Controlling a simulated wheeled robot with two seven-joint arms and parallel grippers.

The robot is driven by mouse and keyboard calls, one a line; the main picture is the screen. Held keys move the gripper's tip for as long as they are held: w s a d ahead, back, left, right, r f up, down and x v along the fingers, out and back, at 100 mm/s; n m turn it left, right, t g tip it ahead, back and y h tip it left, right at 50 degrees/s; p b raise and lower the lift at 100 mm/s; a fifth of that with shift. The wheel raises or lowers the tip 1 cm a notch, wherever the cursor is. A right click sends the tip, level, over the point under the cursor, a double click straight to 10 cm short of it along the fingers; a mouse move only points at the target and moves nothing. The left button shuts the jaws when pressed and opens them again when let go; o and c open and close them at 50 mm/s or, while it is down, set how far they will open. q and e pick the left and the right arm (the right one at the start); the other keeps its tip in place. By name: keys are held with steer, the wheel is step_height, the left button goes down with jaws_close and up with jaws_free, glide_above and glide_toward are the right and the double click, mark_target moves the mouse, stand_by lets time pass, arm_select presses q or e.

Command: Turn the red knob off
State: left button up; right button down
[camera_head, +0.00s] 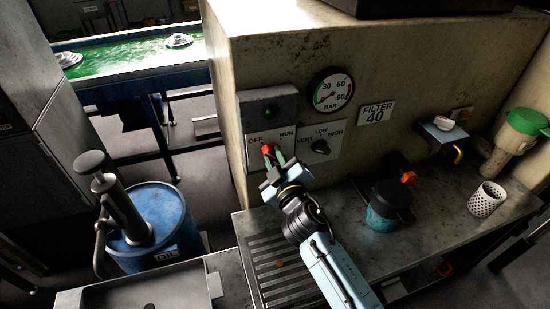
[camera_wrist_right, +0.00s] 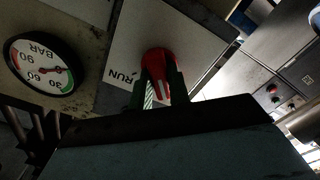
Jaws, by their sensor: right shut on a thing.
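The red knob (camera_head: 267,149) sits on a white plate marked OFF on its left and RUN on its right, on the beige panel. My right gripper (camera_head: 272,155) reaches up to it from below and is shut on it. In the right wrist view the knob (camera_wrist_right: 158,64) stands between the two green fingers of the gripper (camera_wrist_right: 160,90). A white line on the knob runs toward the gripper. RUN is readable beside it there; OFF is not visible. I cannot tell exactly which mark the knob points at. My left gripper is not in view.
A black selector knob (camera_head: 321,147) marked VENT, LOW, HIGH is right of the red knob. A pressure gauge (camera_head: 332,93) is above it. A grey box (camera_head: 268,106) juts out above the plate. A blue oil drum (camera_head: 160,225) with a pump stands at left; a teal-black pot (camera_head: 384,218) stands on the bench.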

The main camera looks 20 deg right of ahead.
stand_by(0.3)
steer(key=c, duration=1.3)
jaws_free()
steer(key=s, duration=0.4)
steer(key=s+b, duration=0.1)
steer(key=s, duration=0.4)
steer(key=s+b, duration=0.1)
steer(key=s, duration=0.3)
steer(key=shift+s+d, duration=0.25)
